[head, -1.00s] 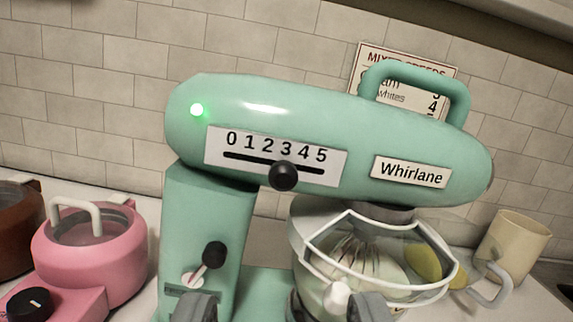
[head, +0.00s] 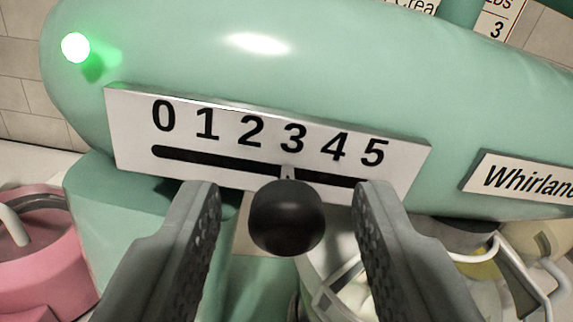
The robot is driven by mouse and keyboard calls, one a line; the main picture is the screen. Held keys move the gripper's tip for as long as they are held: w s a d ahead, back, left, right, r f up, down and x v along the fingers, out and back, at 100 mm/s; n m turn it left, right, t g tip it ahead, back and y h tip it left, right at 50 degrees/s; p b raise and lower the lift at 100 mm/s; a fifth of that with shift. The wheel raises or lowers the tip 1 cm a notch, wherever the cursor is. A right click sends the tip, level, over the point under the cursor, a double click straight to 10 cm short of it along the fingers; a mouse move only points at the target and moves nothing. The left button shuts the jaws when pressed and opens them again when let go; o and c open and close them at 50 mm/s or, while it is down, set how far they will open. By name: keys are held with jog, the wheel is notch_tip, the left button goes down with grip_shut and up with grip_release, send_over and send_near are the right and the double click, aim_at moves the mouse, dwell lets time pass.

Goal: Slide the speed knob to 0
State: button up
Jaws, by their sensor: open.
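The black round speed knob (head: 287,218) sits on a thin stem in the slot of the white scale plate (head: 130,140), below the number 3. The plate reads 0 to 5 from left to right, on the side of the mint green mixer (head: 350,55). My gripper (head: 287,205) is open, with one finger to the left of the knob and one to the right. A gap shows between the knob and each finger. The slot's left end, under the 0, is bare.
A green light (head: 75,47) glows at the mixer's left end. A "Whirlane" label (head: 520,182) is on the right. A pink appliance (head: 35,250) stands lower left. The bowl's clear guard (head: 345,285) shows below, partly hidden by my right finger.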

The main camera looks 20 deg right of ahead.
jog(key=shift+w+d, duration=0.1)
jog(key=shift+w, duration=0.3)
grip_shut()
